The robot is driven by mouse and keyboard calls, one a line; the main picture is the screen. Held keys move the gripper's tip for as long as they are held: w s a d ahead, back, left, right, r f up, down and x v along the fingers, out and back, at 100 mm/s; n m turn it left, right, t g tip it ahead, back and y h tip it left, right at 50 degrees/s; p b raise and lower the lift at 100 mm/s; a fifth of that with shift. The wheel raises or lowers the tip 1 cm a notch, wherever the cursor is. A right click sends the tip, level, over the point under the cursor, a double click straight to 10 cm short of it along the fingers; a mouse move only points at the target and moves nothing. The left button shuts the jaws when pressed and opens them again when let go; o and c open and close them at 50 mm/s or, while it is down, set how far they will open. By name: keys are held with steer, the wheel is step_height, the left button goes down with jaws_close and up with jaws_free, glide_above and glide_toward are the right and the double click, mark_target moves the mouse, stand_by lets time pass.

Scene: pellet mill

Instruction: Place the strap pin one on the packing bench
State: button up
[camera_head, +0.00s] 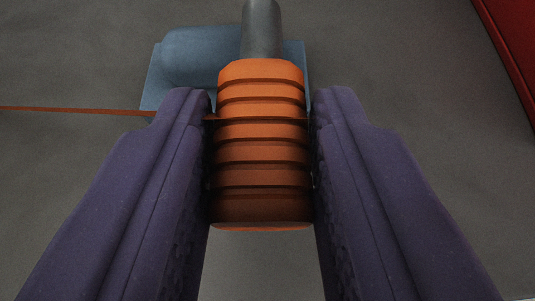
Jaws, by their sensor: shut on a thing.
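In the head camera view, my gripper (262,125) has two purple fingers shut on an orange ribbed handle with a grey metal shaft, which looks like the strap pin (262,155). The handle fills the space between the fingers, and its near end faces me. I cannot make out a packing bench in this view.
A blue block-like object (190,62) lies beyond the fingers, partly hidden behind the pin. A thin orange line (75,109) runs from the left edge toward the gripper. A red surface (515,45) stands at the upper right. The grey floor around is otherwise clear.

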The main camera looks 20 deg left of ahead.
steer(key=shift+f, duration=0.15)
steer(key=o, duration=0.6)
steer(key=shift+f, duration=0.1)
steer(key=o, duration=0.4)
steer(key=shift+r, duration=0.4)
steer(key=p+v, duration=1.1)
steer(key=v, duration=0.1)
steer(key=shift+p, duration=0.4)
